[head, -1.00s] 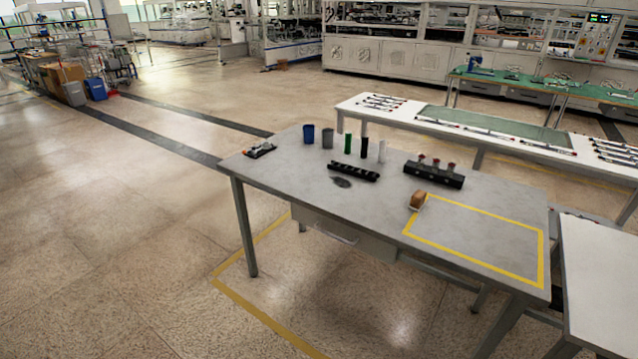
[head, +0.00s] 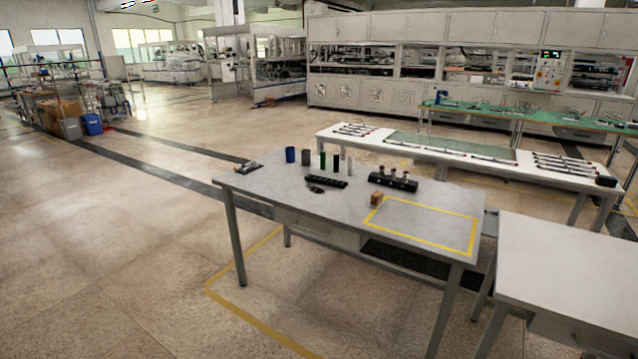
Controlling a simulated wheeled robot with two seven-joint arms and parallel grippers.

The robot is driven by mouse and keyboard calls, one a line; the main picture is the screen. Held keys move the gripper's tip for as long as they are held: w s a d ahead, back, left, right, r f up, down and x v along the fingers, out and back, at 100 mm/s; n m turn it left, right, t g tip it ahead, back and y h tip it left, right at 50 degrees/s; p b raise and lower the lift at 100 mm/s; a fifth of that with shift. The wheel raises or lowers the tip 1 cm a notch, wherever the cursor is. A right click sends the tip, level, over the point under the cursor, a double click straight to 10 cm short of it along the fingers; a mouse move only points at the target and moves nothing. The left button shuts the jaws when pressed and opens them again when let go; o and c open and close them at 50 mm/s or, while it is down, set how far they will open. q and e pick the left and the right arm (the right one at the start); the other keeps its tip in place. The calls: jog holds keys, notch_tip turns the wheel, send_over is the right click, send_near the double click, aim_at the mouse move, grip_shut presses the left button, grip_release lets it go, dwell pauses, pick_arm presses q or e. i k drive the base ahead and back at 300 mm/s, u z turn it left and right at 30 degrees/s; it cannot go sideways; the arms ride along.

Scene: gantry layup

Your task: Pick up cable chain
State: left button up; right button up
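A black segmented strip (head: 326,181), which looks like the cable chain, lies flat near the middle of the grey table (head: 290,215). A small dark flat piece (head: 314,190) lies just in front of it. Several upright cylinders stand behind it, including a blue cup (head: 290,155). A black block with several knobs on top (head: 393,181) sits to its right. Neither of my grippers shows in the head view.
A small brown block (head: 377,199) sits by a yellow taped rectangle (head: 420,244) on the table's right part. A white table (head: 570,265) stands close at the right. A long workbench (head: 335,138) with rods stands behind. The floor at the left and front is open.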

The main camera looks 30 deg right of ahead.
aim_at(313, 178)
jog(key=u, duration=0.2)
jog(key=i, duration=1.6)
jog(key=z, duration=0.3)
jog(key=i, duration=1)
jog(key=z, duration=1.5)
jog(key=i, duration=0.9)
jog(key=z, duration=0.95)
